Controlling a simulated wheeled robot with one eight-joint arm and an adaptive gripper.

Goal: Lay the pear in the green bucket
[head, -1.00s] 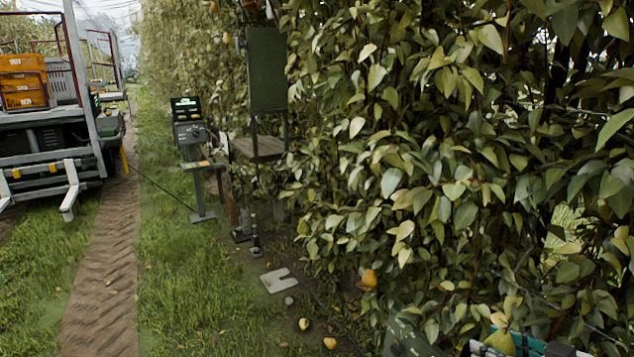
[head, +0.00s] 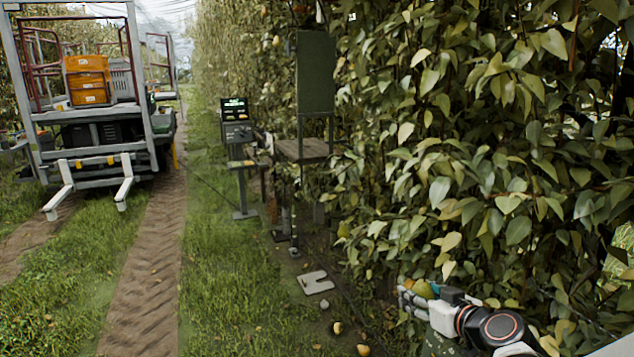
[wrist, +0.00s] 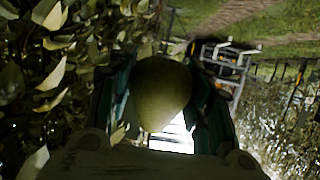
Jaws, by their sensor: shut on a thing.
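My gripper (head: 412,297) is at the lower right in the head view, in front of the leaves. It is shut on a yellow-green pear (head: 423,289), which is partly hidden by the fingers. In the wrist view the pear (wrist: 162,92) sits between the two dark teal fingers of my gripper (wrist: 163,75), held off the ground. I cannot make out a green bucket for certain in either view.
A dense leafy hedge (head: 480,130) fills the right side. A trailer with orange crates (head: 88,80) stands at left. A small console on a post (head: 238,132) and a wooden-topped stand (head: 303,150) are mid-picture. Fallen pears (head: 337,328) lie on the ground. The dirt track (head: 145,285) is clear.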

